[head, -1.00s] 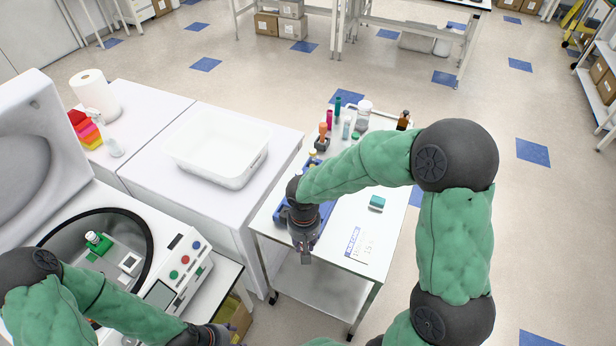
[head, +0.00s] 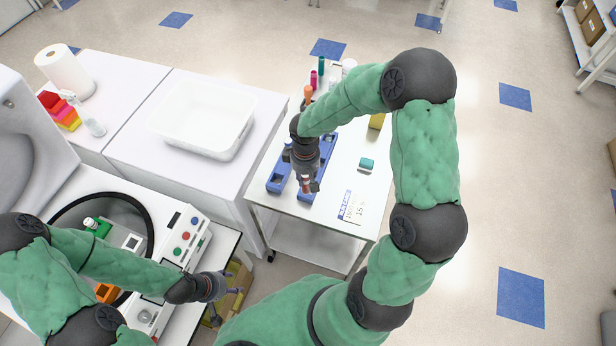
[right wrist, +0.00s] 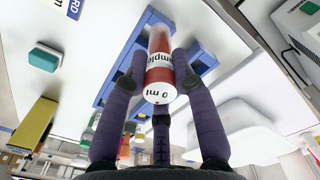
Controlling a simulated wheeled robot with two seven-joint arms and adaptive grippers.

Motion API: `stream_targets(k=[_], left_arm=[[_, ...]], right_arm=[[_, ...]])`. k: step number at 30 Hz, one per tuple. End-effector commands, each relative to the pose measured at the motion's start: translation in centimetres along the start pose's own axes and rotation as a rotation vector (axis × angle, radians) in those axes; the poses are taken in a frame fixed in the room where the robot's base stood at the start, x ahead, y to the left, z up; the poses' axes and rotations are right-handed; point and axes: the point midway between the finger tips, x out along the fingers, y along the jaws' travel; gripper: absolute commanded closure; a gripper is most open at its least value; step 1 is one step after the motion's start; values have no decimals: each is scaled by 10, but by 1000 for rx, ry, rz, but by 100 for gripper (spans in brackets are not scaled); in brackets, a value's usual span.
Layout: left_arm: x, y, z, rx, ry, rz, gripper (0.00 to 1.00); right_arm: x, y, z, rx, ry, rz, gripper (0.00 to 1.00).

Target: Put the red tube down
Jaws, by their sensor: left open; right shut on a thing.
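The red tube (right wrist: 160,72) is a clear tube with red contents and a white label reading "Sample". My right gripper (right wrist: 158,70) is shut on it. In the head view a bit of the red tube (head: 305,184) shows at the fingertips of my right gripper (head: 308,186), over the front part of the white cart (head: 335,222). The blue rack (head: 275,184) lies on the cart around and behind that gripper, partly hidden by the arm. In the wrist view the rack (right wrist: 115,85) lies beyond the tube; whether they touch I cannot tell. My left gripper (head: 222,287) is open and empty, left of the cart.
A teal block (head: 367,164) and a printed label card (head: 352,207) lie on the cart's right side. Several bottles and tubes stand at its back, partly behind my arm. A white basin (head: 203,118) stands on the counter to the left. A centrifuge with buttons (head: 180,245) is at lower left.

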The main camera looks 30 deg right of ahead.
Motion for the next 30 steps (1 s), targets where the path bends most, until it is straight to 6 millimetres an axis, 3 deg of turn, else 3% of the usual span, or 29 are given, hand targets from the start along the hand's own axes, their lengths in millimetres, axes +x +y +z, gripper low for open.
stream_targets(k=[1, 6, 16, 21, 30], left_arm=[[0, 0, 0, 0, 0, 0, 46], [0, 0, 0, 0, 0, 0, 46], [-1, 0, 0, 0, 0, 0, 46], [-2, 1, 0, 0, 0, 0, 46], [-1, 0, 0, 0, 0, 0, 46]], right_arm=[[12, 5, -1, 1, -8, -4, 97], [35, 22, -11, 1, -5, -3, 97], [52, 34, -19, 1, -4, -2, 97], [76, 33, -18, -1, -5, -3, 97], [80, 33, -19, -1, -3, -2, 97]])
